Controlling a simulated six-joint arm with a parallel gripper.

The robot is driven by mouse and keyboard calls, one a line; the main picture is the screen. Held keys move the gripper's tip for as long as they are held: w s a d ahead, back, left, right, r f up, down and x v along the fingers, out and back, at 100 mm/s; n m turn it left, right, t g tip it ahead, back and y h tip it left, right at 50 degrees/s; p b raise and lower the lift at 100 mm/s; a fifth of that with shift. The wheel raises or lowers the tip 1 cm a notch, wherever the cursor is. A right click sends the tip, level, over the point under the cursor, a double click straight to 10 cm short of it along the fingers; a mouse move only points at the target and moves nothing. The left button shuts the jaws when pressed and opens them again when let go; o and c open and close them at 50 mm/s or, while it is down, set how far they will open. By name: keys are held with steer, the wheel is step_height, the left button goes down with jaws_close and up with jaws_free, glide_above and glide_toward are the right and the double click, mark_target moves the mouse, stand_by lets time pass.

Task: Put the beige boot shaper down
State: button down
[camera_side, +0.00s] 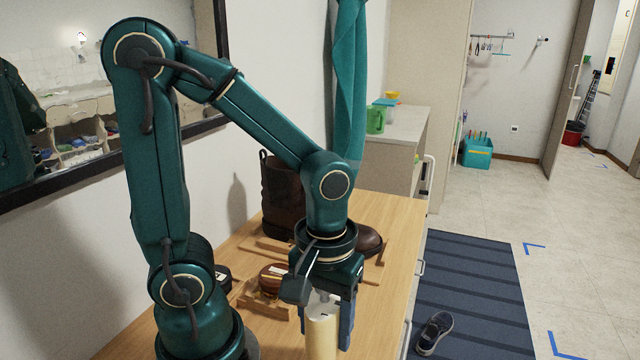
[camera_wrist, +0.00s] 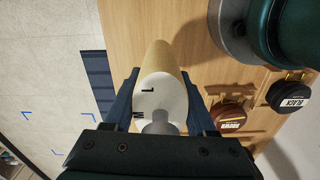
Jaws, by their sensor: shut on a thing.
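The beige boot shaper (camera_side: 322,338) is between the fingers of my gripper (camera_side: 325,315), over the front part of the wooden top. In the wrist view the boot shaper (camera_wrist: 160,75) runs away from the camera, with its white marked end (camera_wrist: 160,98) nearest, and a finger of my gripper (camera_wrist: 160,100) presses on each side. My gripper is shut on it. Its lower end is cut off in the side view, so I cannot tell whether it touches the wooden top (camera_side: 385,215).
A brown boot (camera_side: 283,195) stands behind my gripper on the wooden top. A brown polish tin (camera_wrist: 232,117) and a black tin (camera_wrist: 289,97) sit in wooden holders beside it. A striped mat (camera_side: 470,290) with a dark shoe (camera_side: 434,332) lies on the floor right.

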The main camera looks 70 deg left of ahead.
mark_target(325, 346)
steer(key=shift+f, duration=2)
steer(key=shift+c, duration=1.1)
jaws_free()
steer(key=shift+f, duration=0.15)
step_height(325, 346, up, 12)
steer(key=shift+r, duration=0.15)
steer(key=m+t, duration=0.3)
steer(key=m, duration=0.1)
steer(key=shift+a+r, duration=0.2)
steer(key=shift+r, duration=0.1)
steer(key=m+t, duration=0.1)
steer(key=m, duration=0.1)
steer(key=m+t, duration=0.1)
steer(key=m, duration=0.1)
steer(key=shift+a+r+t, duration=0.15)
steer(key=shift+a+t, duration=0.05)
steer(key=shift+t, duration=0.1)
